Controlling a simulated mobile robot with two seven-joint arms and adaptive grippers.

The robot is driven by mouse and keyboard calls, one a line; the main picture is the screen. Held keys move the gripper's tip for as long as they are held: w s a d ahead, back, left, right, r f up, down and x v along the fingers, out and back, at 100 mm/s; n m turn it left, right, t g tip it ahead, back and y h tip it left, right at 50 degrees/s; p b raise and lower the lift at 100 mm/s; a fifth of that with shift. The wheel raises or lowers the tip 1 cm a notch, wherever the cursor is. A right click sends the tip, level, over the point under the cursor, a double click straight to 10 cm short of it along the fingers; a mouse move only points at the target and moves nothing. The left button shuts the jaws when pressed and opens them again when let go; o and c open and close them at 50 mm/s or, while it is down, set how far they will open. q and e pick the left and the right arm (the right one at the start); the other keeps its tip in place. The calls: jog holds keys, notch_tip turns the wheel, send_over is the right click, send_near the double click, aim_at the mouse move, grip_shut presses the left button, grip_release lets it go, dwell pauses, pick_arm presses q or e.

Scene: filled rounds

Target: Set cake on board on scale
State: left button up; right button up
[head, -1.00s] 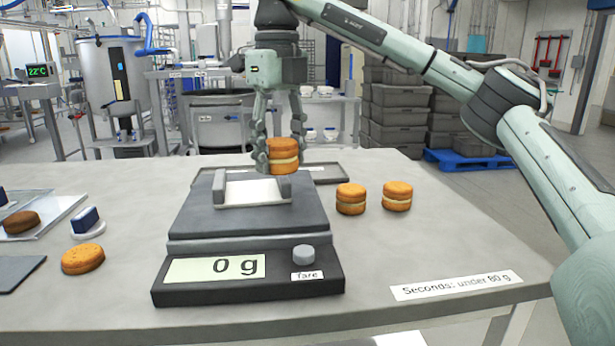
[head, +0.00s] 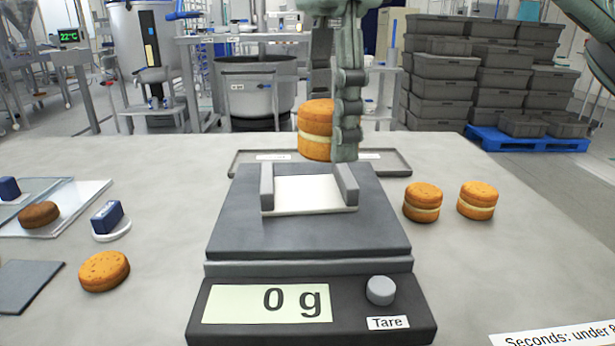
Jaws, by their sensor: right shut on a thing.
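My right gripper (head: 338,125) is shut on an orange filled cake (head: 314,130) with a pale cream layer. It holds the cake above the back of the scale. The scale (head: 232,225) is dark grey, and its display (head: 265,304) reads 0 g. A white board (head: 308,192) lies on the scale between two grey side rails (head: 346,184). Nothing rests on the board. Part of the cake is hidden behind a finger. My left gripper is not in view.
Two filled cakes (head: 422,202) (head: 478,200) stand right of the scale. A long tray (head: 398,160) lies behind it. At left are a single orange round (head: 104,271), a blue-handled tool (head: 108,220), a brown round (head: 39,214) on a clear tray, and a dark mat (head: 25,287). The table's right side has free room.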

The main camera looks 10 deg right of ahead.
send_over(307, 191)
notch_tip(307, 191, down, 6)
jog(key=shift+r, duration=0.1)
notch_tip(307, 191, down, 4)
jog(key=shift+f, duration=0.1)
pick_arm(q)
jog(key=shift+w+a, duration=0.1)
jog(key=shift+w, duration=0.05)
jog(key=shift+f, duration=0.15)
pick_arm(e)
jog(key=shift+f, duration=0.1)
jog(key=o, duration=0.8)
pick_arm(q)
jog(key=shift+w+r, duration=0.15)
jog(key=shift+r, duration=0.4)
